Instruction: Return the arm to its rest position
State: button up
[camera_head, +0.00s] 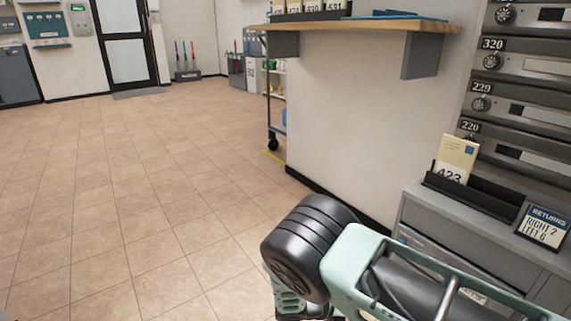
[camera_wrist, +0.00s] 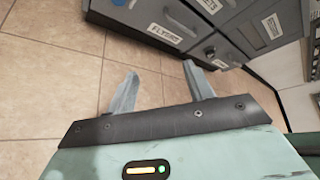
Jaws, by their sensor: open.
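My gripper (camera_wrist: 160,88) shows in the wrist view with its two grey fingers spread apart. Nothing is between them. It points toward the tiled floor, close to a grey cabinet (camera_wrist: 205,22) with labelled drawers, one reading "FLYERS". In the head view my arm reaches in from the lower right, in front of the grey cabinet (camera_head: 480,232). The gripper itself cannot be made out in the head view.
On the cabinet top stand a black holder (camera_head: 474,196) with a card "423" (camera_head: 455,160) and a "RETURNS" sign (camera_head: 543,227). Mailboxes (camera_head: 525,65) rise behind. A wooden wall shelf (camera_head: 365,24) juts out. The tiled floor (camera_head: 110,190) at left is clear.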

jog(key=s+a+r+m+g+y+p, duration=0.1)
jog(key=s+a+r+m+g+y, duration=0.15)
jog(key=s+r+m, duration=0.45)
jog(key=s+a+r+m+g+y+p, duration=0.1)
jog(key=s+a+r+m+y+p, duration=0.2)
jog(key=r, duration=0.8)
jog(key=s+a+r+m+g+y, duration=0.1)
jog(key=s+a+r+m+y, duration=0.1)
jog(key=s+r+m+y, duration=0.45)
jog(key=s+d+r+m+t+y+p, duration=0.1)
jog(key=s+r+m+p, duration=0.15)
jog(key=s+r, duration=0.4)
jog(key=s+d+r+m+t+y+p, duration=0.1)
jog(key=s+r+m, duration=0.25)
jog(key=r, duration=0.55)
notch_tip(320, 180, up, 37)
jog(key=p, duration=3.7)
jog(key=shift+w+r+m, duration=0.15)
jog(key=shift+w+m, duration=0.2)
jog(key=shift+m, duration=0.1)
